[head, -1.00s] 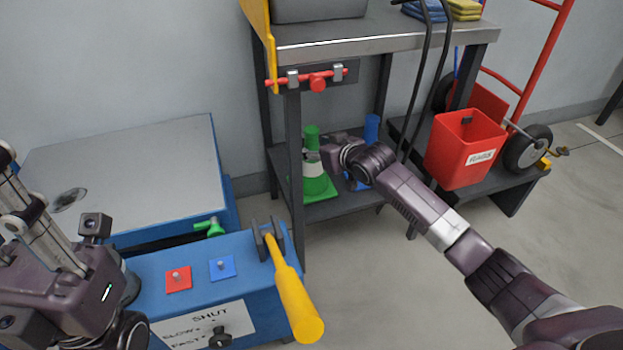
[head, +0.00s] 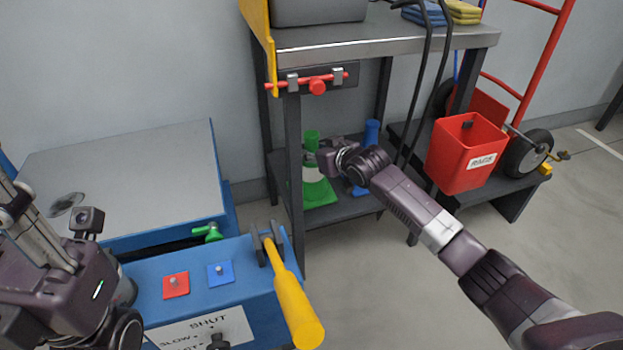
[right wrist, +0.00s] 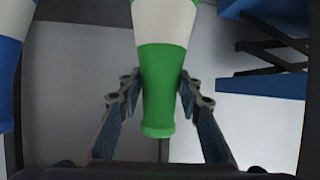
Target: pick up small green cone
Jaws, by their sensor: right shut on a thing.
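The small green cone (head: 319,191) with a white band stands on the lower shelf of the workbench in the head view. My right gripper (head: 320,158) reaches in from the right and is shut on the cone's upper part. In the right wrist view the green top of the cone (right wrist: 160,88) lies between the two fingers of my right gripper (right wrist: 158,82). My left arm shows at the left edge of the head view; its fingers cannot be made out.
A blue cone (head: 371,135) stands just right of the green one, partly behind my arm. The bench leg (head: 293,180) is close on the left, the bench top (head: 385,44) above. A red bin (head: 462,152) stands right. A yellow lever (head: 293,295) rises from the blue control box (head: 240,250).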

